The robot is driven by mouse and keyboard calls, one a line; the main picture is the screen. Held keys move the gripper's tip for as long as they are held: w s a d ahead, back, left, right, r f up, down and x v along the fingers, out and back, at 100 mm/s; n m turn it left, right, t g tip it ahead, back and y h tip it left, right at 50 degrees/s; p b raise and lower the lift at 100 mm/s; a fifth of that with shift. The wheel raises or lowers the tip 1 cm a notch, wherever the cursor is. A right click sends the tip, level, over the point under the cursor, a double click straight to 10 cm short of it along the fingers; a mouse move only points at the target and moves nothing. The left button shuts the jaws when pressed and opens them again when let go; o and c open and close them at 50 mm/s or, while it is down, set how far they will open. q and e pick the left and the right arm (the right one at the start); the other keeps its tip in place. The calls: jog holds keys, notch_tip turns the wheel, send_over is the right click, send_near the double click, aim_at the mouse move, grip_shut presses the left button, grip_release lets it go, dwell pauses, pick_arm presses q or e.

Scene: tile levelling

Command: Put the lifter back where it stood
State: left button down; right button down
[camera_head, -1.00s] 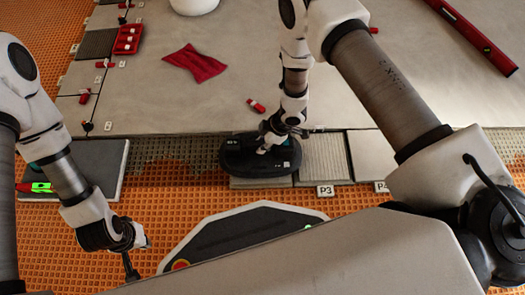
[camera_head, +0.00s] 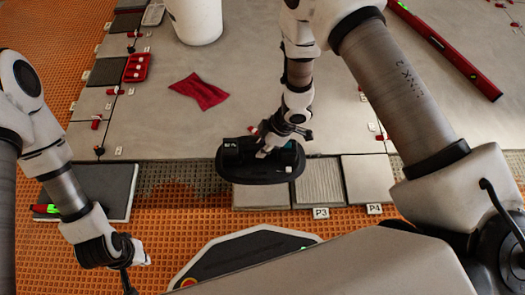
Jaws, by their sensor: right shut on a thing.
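The lifter (camera_head: 259,171) is a black oval suction tool. My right gripper (camera_head: 276,143) is shut on its top handle. The lifter hangs at the front edge of the grey floor, overlapping the tile left of the P3 label; the gap beneath it cannot be judged. My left gripper (camera_head: 130,276) is at the lower left, pointing down, far from the lifter. Where the lifter stood before is not evident.
A dark pad (camera_head: 95,192) with a red and green tool lies at left. A red cloth (camera_head: 199,91), a white bucket (camera_head: 194,20), a red tray (camera_head: 137,68) and a red level (camera_head: 447,50) lie on the floor. Tiles labelled P3 (camera_head: 320,212) and P4 (camera_head: 374,209) line the front.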

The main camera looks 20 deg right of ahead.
notch_tip(320, 180, up, 2)
jog(key=shift+r+p, duration=0.1)
jog(key=shift+p, duration=0.35)
notch_tip(320, 180, up, 5)
jog(key=p, duration=0.5)
jog(key=shift+r+p, duration=0.2)
jog(key=shift+p, duration=0.2)
jog(key=shift+f, duration=0.1)
